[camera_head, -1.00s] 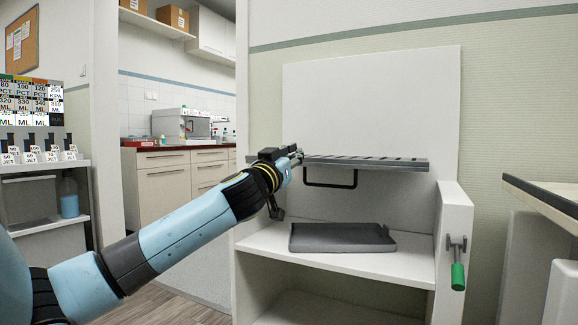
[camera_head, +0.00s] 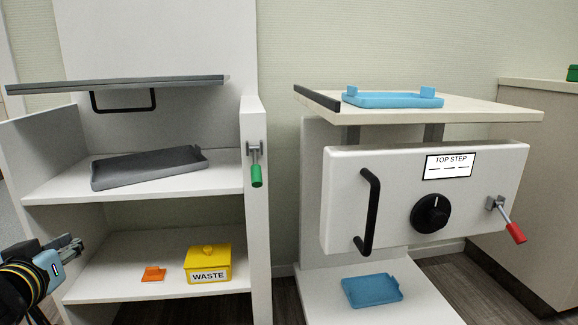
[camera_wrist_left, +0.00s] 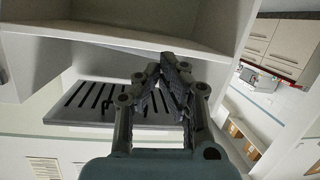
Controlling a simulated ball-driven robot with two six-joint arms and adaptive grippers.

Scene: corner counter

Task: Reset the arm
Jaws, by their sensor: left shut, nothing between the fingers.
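My left gripper (camera_head: 68,245) shows at the lower left edge of the head view, in front of the white shelf unit and apart from its shelves. In the left wrist view my left gripper (camera_wrist_left: 174,68) has its fingers together with nothing between them. My right gripper is not in view.
A grey tray (camera_head: 150,169) lies on the middle shelf. An orange piece (camera_head: 153,274) and a yellow WASTE box (camera_head: 207,268) stand below. At right is a white door with a dial (camera_head: 430,213), a blue tray (camera_head: 392,99) above it and another blue tray (camera_head: 372,290) below.

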